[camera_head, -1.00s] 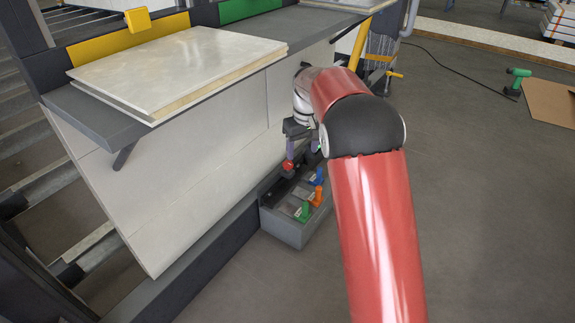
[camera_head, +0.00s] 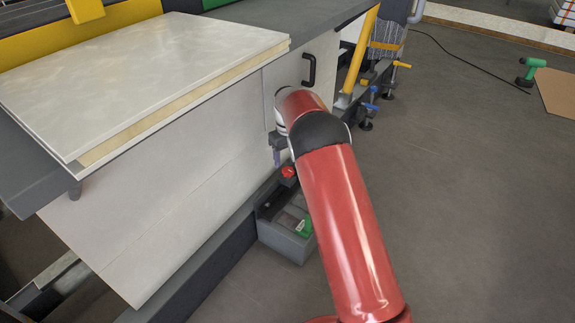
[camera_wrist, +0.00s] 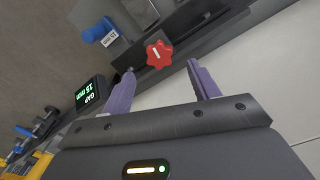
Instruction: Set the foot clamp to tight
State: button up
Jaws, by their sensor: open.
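My gripper (camera_head: 278,160) is open and empty; its purple fingers also show in the wrist view (camera_wrist: 161,68). A red star-shaped knob (camera_wrist: 159,54) with a white line lies just beyond and between the fingertips; I see no contact. At the base of the yellow post, levers show on the feet: a blue one (camera_head: 370,106) and a yellow one (camera_head: 402,64). I cannot read which fitting is the foot clamp, nor any tight mark.
A small display (camera_wrist: 89,93) reads "GAP 15 mm". The bench panel (camera_head: 180,215) stands close left of my gripper.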

aim_at(288, 169)
notch_tip(288, 169, down, 5)
jog(key=shift+r+b, duration=0.1)
jog(key=shift+b, duration=0.2)
jog(key=c, duration=1)
